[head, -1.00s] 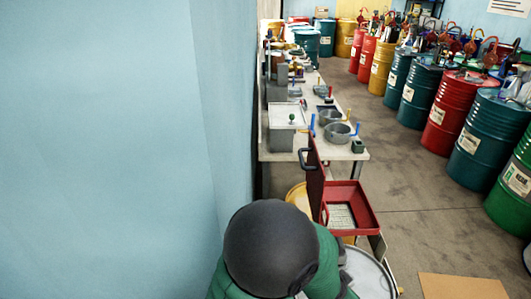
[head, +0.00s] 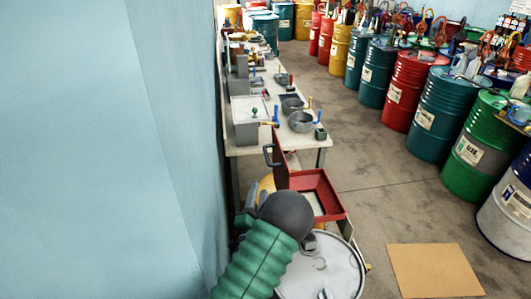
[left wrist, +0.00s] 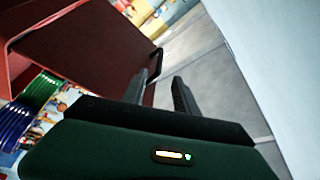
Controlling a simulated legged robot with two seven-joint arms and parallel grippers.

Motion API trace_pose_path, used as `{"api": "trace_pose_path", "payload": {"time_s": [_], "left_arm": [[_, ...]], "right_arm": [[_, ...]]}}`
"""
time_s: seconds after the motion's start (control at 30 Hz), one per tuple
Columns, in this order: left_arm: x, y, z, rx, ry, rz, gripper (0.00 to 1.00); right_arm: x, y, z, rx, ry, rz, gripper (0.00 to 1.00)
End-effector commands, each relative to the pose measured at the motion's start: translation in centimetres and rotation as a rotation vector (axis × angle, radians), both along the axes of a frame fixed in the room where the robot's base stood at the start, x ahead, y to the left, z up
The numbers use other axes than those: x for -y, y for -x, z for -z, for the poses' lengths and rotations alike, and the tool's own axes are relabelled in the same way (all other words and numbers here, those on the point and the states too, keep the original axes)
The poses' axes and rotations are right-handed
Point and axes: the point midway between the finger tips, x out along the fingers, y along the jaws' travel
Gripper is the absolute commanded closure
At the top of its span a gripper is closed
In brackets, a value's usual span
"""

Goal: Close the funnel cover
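The red square funnel (head: 325,188) stands above the drum with the white lid. Its red cover (head: 280,160) stands open, upright at the funnel's left side. A black handle (head: 268,155) sticks out from the cover's left face. In the left wrist view the cover (left wrist: 85,50) is a dark red panel on the left, and its black handle (left wrist: 154,62) shows just ahead of the fingers. My left gripper (left wrist: 162,76) is open, with its two fingers apart and nothing clearly gripped. In the head view my left arm mostly hides the gripper. My right gripper is not in view.
A white-topped drum (head: 335,265) stands right of my left arm. A long table (head: 295,142) with grey containers and pots runs away behind the funnel. A blue wall (head: 175,150) is close on the left. Barrels line the right, with clear floor and a cardboard sheet (head: 435,270) between.

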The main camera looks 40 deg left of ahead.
Motion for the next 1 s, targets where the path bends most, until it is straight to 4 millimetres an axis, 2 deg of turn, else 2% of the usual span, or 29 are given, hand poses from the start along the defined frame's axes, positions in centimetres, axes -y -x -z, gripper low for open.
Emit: {"api": "trace_pose_path", "payload": {"time_s": [0.4,0.6,0.77,1.0], "left_arm": [[-5.5,-8.4,-2.8,0.005,0.003,0.001,0.65],[-7.7,-11.8,-3.4,0.002,0.005,0.000,0.65],[-8.4,-13.0,-3.6,0.001,0.005,0.000,0.65],[-8.5,-13.1,-3.5,0.000,0.006,0.001,0.65]], "right_arm": [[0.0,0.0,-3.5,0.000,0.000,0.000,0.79],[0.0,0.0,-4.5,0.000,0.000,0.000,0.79],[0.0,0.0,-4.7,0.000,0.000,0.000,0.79],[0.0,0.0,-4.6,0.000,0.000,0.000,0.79]]}}
